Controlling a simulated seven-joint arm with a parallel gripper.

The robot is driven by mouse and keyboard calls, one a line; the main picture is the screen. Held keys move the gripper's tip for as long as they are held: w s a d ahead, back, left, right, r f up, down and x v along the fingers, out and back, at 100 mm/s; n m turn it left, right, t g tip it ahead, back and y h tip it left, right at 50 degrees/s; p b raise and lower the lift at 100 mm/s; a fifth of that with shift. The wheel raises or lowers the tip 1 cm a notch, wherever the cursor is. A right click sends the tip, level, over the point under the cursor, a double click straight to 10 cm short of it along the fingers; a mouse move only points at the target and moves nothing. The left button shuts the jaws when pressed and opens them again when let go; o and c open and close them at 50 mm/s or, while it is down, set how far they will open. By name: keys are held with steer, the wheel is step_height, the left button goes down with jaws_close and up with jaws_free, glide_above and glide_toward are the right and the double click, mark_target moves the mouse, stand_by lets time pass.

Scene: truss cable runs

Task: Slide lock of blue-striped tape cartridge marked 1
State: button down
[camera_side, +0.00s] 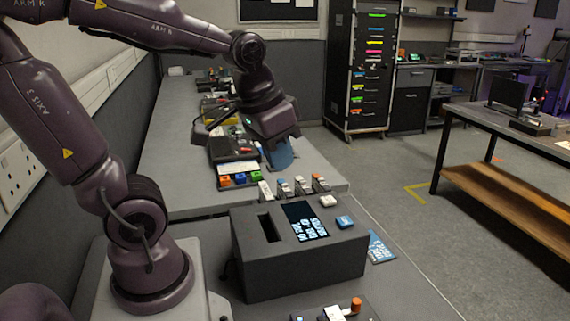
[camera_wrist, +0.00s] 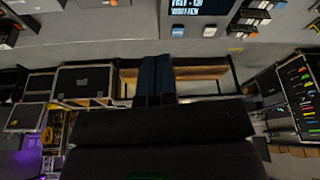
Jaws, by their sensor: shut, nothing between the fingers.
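Several small white-and-grey tape cartridges (camera_side: 301,186) stand in a row at the bench edge behind the dark box. Some carry blue or orange parts. Their numbers are too small to read, so I cannot tell which is the blue-striped one marked 1. Cartridges also show at the top right of the wrist view (camera_wrist: 248,20). My gripper (camera_side: 281,160) is above and behind the row in the side view, apart from it, with its blue fingers pointing down. In the wrist view my gripper (camera_wrist: 158,62) has its fingers together, with nothing between them.
A dark box (camera_side: 300,265) with a slot and a lit screen (camera_side: 304,221) stands in front of the row. A white block (camera_side: 328,201) and a blue block (camera_side: 345,222) sit on it. A tray with coloured blocks (camera_side: 240,179) lies left of the gripper. Open floor lies right.

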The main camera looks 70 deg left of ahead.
steer(key=w+a+f+n+g, duration=0.1)
steer(key=w+a+f+g, duration=0.15)
steer(key=a, duration=0.45)
steer(key=w+a+f+n+g, duration=0.1)
steer(key=w+a+f, duration=0.25)
steer(key=a, duration=0.25)
steer(key=m, duration=0.3)
glide_toward(285, 184)
steer(key=shift+a+h, duration=0.3)
steer(key=shift+h, duration=0.1)
steer(key=shift+f+m, duration=0.25)
steer(key=shift+m, duration=0.45)
steer(key=shift+f, duration=2.65)
steer(key=shift+f, duration=1)
steer(key=shift+r, duration=0.15)
steer(key=shift+d, duration=0.4)
